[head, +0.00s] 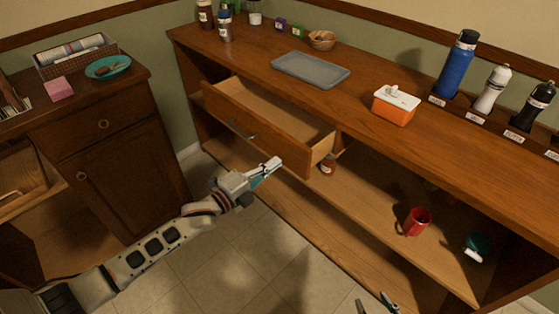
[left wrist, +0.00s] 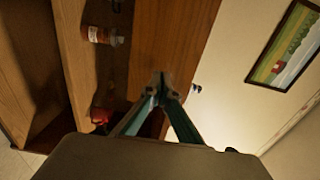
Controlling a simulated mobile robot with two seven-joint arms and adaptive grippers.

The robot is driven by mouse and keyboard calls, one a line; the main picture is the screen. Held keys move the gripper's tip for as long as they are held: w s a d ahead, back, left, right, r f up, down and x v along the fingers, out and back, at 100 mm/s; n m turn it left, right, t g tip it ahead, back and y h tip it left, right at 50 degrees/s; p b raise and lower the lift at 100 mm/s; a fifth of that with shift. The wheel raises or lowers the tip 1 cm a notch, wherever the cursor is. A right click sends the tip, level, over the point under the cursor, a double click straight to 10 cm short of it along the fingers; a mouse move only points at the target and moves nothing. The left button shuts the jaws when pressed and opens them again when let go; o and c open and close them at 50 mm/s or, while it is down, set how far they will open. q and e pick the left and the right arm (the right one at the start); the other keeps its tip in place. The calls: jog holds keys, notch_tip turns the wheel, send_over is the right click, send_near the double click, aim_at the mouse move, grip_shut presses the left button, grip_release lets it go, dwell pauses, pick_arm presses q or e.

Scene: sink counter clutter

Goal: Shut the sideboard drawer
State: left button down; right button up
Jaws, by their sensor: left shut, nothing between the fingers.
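The wooden sideboard drawer (head: 290,151) is pulled out below the sideboard top, and its inside looks empty. A metal handle (head: 243,131) is on its front. My left gripper (head: 275,163) is shut and empty, just in front of the drawer front's right part; I cannot tell whether it touches. In the left wrist view my left gripper's fingertips (left wrist: 160,84) meet in front of a wooden panel (left wrist: 160,40), probably the drawer front. My right gripper (head: 376,302) shows only its fingertips at the bottom edge, spread apart with nothing between them.
A grey tray (head: 311,69), an orange-and-white box (head: 395,104) and a blue bottle (head: 457,65) stand on the sideboard top. A red mug (head: 416,221) and a small bottle (head: 328,165) are on the shelf below. A dark cabinet (head: 120,170) stands at left. The floor (head: 215,260) is clear.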

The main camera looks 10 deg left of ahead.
pick_arm(q)
jog(key=shift+x, duration=1.35)
